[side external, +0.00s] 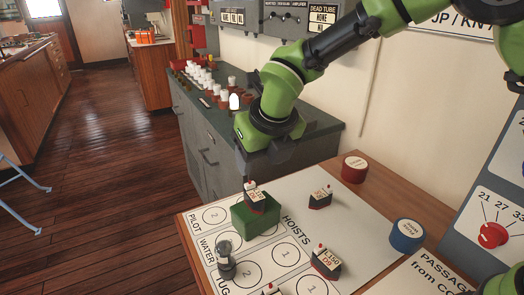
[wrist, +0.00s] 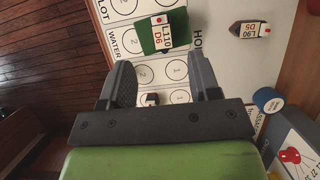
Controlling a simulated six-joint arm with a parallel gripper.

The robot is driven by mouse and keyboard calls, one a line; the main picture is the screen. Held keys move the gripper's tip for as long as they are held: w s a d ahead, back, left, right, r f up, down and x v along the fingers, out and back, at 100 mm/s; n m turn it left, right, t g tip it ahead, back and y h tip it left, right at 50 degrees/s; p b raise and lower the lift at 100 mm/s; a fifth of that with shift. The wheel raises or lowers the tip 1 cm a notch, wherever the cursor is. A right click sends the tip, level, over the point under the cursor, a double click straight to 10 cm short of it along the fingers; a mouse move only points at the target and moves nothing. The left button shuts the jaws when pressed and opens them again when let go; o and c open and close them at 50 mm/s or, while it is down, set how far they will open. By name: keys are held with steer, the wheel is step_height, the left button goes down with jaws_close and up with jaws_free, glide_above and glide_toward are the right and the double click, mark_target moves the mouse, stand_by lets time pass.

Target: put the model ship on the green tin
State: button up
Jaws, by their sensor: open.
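The green tin (side external: 257,222) is a low green block on the white chart sheet; it also shows in the wrist view (wrist: 147,41). A model ship (side external: 255,198), dark-hulled with a red base and a white label, appears to rest upright on the tin. In the wrist view this ship (wrist: 162,34) reads L.110 D6 and lies across the tin's right part. My gripper (side external: 262,174) is above the tin and ship, apart from them. In the wrist view my gripper (wrist: 160,62) is open, with nothing held between its fingers.
Other model ships stand on the sheet: one behind right (side external: 320,198), one in front right (side external: 326,262). A dark knobbed piece (side external: 226,264) stands front left of the tin. A red round tin (side external: 354,168) and a blue one (side external: 406,235) stand right. A grey cabinet (side external: 215,145) stands behind.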

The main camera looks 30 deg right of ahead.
steer(key=s+d+r+m+t, duration=0.1)
steer(key=s+d+r+m, duration=0.45)
steer(key=m, duration=0.35)
steer(key=s+d+r+m, duration=0.4)
steer(key=r+m, duration=0.3)
steer(key=m, duration=0.2)
steer(key=s+d+m+t+y, duration=0.1)
steer(key=s+d+m, duration=0.1)
steer(key=s+m, duration=0.5)
steer(key=s+d+r+m+y, duration=0.1)
steer(key=s+d+m, duration=0.1)
steer(key=s+m, duration=0.6)
steer(key=m, duration=0.7)
steer(key=shift+d+r+t, duration=0.15)
steer(key=shift+r+t, duration=0.15)
steer(key=shift+t, duration=0.1)
